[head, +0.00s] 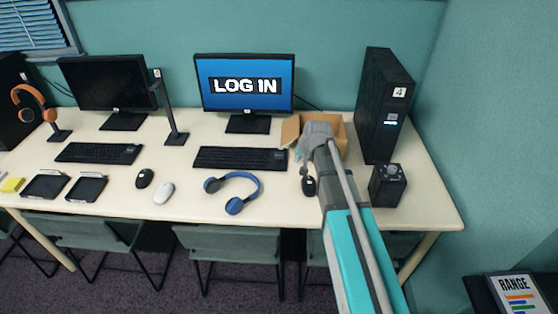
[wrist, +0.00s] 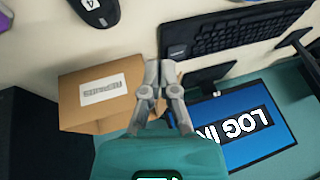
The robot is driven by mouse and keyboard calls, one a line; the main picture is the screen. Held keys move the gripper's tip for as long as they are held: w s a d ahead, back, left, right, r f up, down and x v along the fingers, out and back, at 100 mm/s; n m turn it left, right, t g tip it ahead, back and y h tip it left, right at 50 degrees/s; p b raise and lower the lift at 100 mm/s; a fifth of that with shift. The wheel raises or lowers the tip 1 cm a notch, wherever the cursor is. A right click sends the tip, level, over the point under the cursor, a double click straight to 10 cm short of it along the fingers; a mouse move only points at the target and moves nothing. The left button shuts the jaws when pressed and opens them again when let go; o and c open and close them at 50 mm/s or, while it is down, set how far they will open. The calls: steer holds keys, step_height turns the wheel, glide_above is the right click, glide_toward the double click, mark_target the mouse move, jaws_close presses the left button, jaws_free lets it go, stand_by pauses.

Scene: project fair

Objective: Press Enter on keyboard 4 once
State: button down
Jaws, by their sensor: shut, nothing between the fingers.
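A black keyboard (head: 240,158) lies on the table in front of the monitor that reads LOG IN, on the side of the tower marked 4. In the wrist view the keyboard (wrist: 235,30) runs from the middle to the upper right; no number is legible on it. My gripper (head: 303,157) is by the keyboard's right end in the head view. In the wrist view my gripper (wrist: 160,68) is shut and empty, its fingertips overlapping the picture near that end. I cannot tell its height or any contact. Single keys, including Enter, are not distinguishable.
An open cardboard box (head: 337,134) stands behind my gripper. The tower (head: 385,105) and a small black box (head: 387,186) are at right. A mouse (wrist: 95,8) marked 4 and blue headphones (head: 235,176) lie nearby. The lit monitor (head: 245,85) stands behind. A second keyboard (head: 98,153) is left.

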mark_target(276, 153)
steer(key=w+a+t+y+b, duration=0.1)
steer(key=w+a+b, duration=0.1)
steer(key=w, duration=0.6)
steer(key=w+a+m+t+y+b, duration=0.1)
steer(key=w+a, duration=0.3)
steer(key=w, duration=0.4)
steer(key=shift+w+a+f+m+t+b, duration=0.2)
steer(key=shift+f+m+t+b, duration=0.15)
steer(key=shift+t, duration=0.35)
steer(key=shift+f, duration=0.25)
step_height(276, 153, down, 8)
steer(key=b, duration=0.9)
steer(key=shift+f, duration=0.2)
steer(key=shift+f, duration=0.15)
steer(key=shift+f+b, duration=0.3)
steer(key=shift+b, duration=0.1)
